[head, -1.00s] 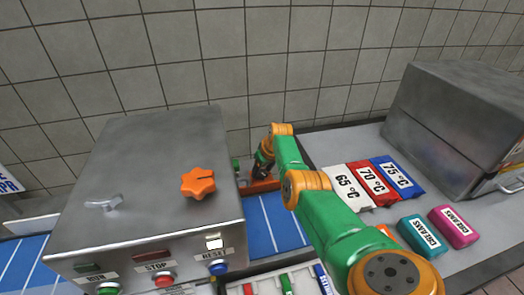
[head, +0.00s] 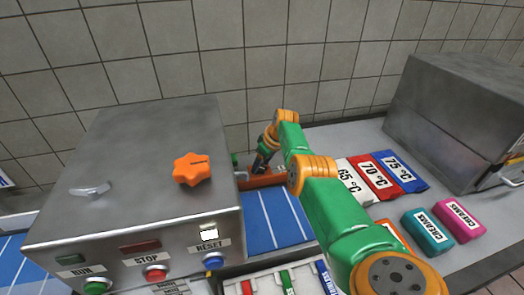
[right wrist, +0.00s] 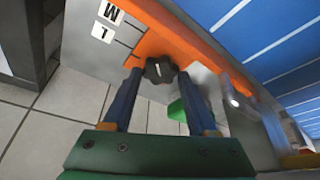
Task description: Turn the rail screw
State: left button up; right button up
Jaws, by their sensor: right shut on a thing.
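The rail screw (right wrist: 159,68) is a dark lobed knob with a short pale mark, set at the edge of an orange rail (right wrist: 190,52). In the right wrist view, my right gripper (right wrist: 160,77) has its two blue fingers on either side of the knob, shut on it. In the head view, my right gripper (head: 261,165) is low beside the steel cabinet, at the orange rail (head: 262,180) across the blue belt. The screw itself is hard to make out there. My left gripper is not in view.
The steel cabinet (head: 120,190), with an orange star knob (head: 191,169) and RUN, STOP and RESET buttons, stands left of my right arm. Packets marked in °C (head: 375,178), CREAMS packs (head: 428,231) and a steel box (head: 455,115) lie to the right. M and L labels (right wrist: 106,22) sit by the rail.

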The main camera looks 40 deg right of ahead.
aim_at(264, 169)
jog(key=o, duration=1.4)
jog(key=shift+w+f, duration=0.1)
jog(key=p+v, duration=0.3)
jog(key=p, duration=0.1)
jog(key=shift+w+r, duration=0.1)
jog(key=shift+r, duration=0.2)
jog(key=v, duration=0.3)
jog(key=shift+s+r, duration=0.25)
jog(key=shift+s, duration=0.05)
jog(key=shift+f, duration=0.1)
